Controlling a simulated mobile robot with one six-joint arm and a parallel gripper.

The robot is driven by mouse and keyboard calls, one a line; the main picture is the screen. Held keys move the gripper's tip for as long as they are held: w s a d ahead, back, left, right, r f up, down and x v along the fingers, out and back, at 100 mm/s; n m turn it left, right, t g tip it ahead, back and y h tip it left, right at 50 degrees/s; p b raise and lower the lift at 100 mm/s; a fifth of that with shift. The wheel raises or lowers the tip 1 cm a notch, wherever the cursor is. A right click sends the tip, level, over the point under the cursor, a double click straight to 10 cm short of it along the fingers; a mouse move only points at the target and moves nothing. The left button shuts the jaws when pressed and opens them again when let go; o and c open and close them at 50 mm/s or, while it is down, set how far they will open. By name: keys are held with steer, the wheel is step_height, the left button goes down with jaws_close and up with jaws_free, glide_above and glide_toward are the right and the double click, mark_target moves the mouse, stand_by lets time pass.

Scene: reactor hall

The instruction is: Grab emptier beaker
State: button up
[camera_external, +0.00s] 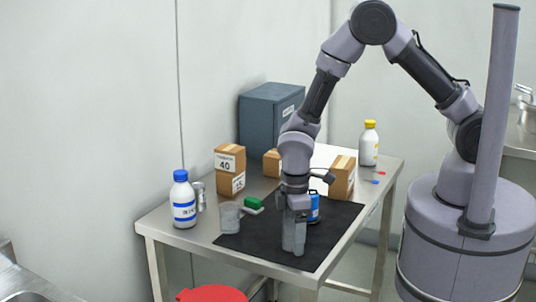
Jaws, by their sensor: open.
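A clear, greyish beaker (229,217) stands upright at the left edge of the black mat (255,237). I cannot make out how full it is. My gripper (294,240) points down over the middle of the mat, to the right of that beaker and apart from it. Its jaws are open, with the grey fingertips low near the mat. Whether a second clear beaker stands between or behind the fingers cannot be told.
A blue container (314,206) stands close behind my gripper. A blue-capped bottle (182,200), stacked boxes (230,168), a yellow-capped bottle (369,144) and a cabinet (268,128) stand around. The mat's front is clear.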

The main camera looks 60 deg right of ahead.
steer(key=c, duration=1.5)
steer(key=shift+r, duration=0.1)
steer(key=shift+r+p, duration=0.95)
steer(key=shift+r, duration=0.8)
steer(key=shift+s+d+r+p, duration=0.25)
steer(key=shift+s+d+p, duration=0.8)
steer(key=shift+s, duration=1.45)
steer(key=shift+s+d+r+p, duration=0.25)
steer(key=shift+s+d+p, duration=0.8)
steer(key=shift+s, duration=1.45)
steer(key=shift+s+d+r+p, duration=0.25)
steer(key=shift+s+d+p, duration=0.35)
steer(key=shift+s+p, duration=1.35)
steer(key=shift+s+b, duration=0.55)
steer(key=shift+s, duration=0.05)
